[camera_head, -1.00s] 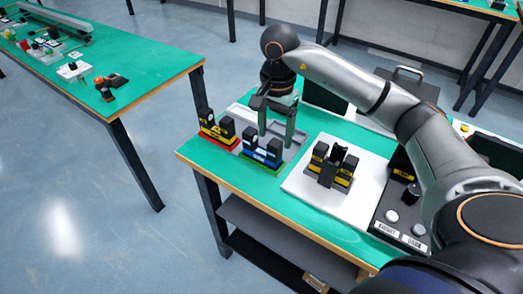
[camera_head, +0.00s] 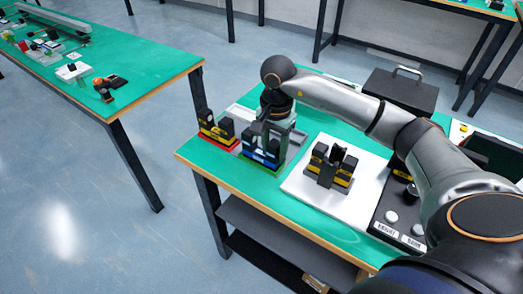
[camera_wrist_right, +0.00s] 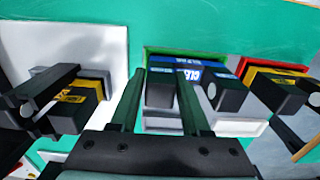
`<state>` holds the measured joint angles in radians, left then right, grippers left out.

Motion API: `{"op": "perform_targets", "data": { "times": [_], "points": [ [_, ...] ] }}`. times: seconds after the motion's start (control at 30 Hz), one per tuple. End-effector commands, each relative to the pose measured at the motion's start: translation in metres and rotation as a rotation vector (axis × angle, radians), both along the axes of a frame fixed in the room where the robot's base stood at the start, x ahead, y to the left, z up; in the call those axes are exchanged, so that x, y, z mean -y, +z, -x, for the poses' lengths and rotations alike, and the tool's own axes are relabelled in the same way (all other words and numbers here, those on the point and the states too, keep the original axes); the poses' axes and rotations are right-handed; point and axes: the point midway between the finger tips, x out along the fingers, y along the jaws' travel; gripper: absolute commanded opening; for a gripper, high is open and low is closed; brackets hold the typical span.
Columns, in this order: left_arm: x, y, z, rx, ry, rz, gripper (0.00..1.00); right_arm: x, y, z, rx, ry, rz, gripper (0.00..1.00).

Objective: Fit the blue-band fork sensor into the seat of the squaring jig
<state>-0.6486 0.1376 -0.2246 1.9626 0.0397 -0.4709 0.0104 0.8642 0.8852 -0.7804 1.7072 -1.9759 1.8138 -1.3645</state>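In the right wrist view the gripper's fingers (camera_wrist_right: 161,75) stand apart, one on each side of one prong, with a slight gap visible at the left. The squaring jig appears to be the black and yellow-labelled fixture (camera_head: 331,168) on a white plate (camera_head: 305,193). Its seat is not clear. My left gripper is not in view.
A similar sensor with a yellow band (camera_head: 216,130) and red base stands left of the blue one. A control box with round buttons (camera_head: 391,216) is right of the plate. A black case (camera_head: 402,92) with a handle stands behind. Green tabletop is bare along the front.

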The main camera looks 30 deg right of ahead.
Motion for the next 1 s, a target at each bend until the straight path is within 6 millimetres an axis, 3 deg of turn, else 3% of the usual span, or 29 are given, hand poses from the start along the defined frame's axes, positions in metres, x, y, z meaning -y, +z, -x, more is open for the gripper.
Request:
{"op": "perform_targets", "data": {
  "times": [0.03, 0.4, 1.0],
  "points": [
    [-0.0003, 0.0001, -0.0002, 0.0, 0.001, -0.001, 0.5, -0.0002, 0.0002, 0.0, 0.0, 0.0, 0.0, 0.4],
    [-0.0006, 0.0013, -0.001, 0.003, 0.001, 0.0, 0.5, -0.0003, 0.0003, -0.0001, 0.0, 0.0, 0.0, 0.0],
    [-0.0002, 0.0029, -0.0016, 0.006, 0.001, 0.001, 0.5, -0.0003, 0.0036, -0.0006, 0.003, 0.0, -0.001, 0.0]
  ]
}}
